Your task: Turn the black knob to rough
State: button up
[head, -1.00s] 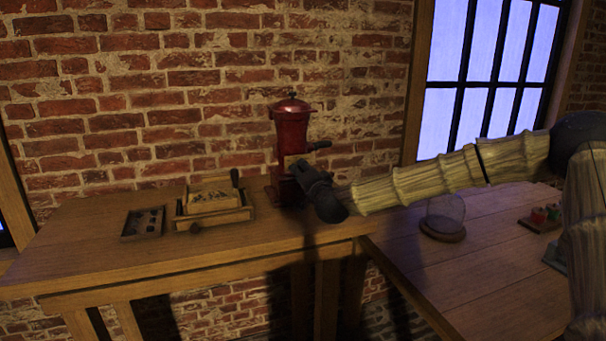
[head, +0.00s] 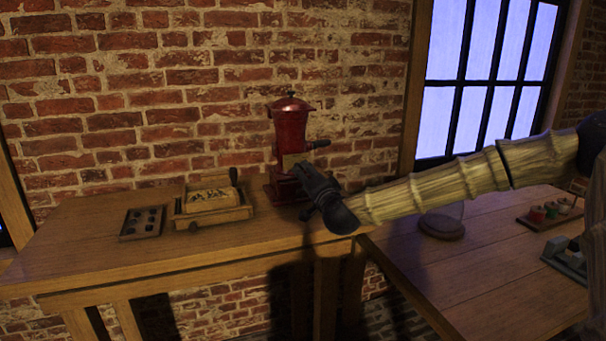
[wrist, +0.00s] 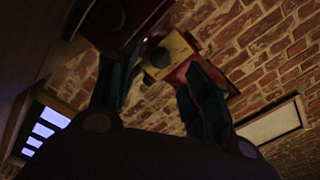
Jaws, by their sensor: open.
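The red mill (head: 290,125) stands upright against the brick wall at the back of the wooden table, with a dark side handle (head: 320,144). A pale yellow plate (head: 290,162) is on its front. In the wrist view the plate (wrist: 179,45) shows up close and tilted, with a round black knob (wrist: 160,57) on it. My gripper (head: 306,182) is at the mill's lower right front. In the wrist view its open fingers (wrist: 160,70) stand either side of the knob's line of sight; contact with it cannot be told. The knob's setting is unreadable.
Left of the mill are a wooden box (head: 240,212) with a small dark knob (head: 193,227) and a dark tray with several holes (head: 122,233). A glass dome (head: 442,228) and a rack of small jars (head: 532,222) are on the right table. The left table's front is clear.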

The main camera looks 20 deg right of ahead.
jog(key=s, duration=0.6)
jog(key=shift+s, duration=0.25)
jog(key=shift+d, duration=0.1)
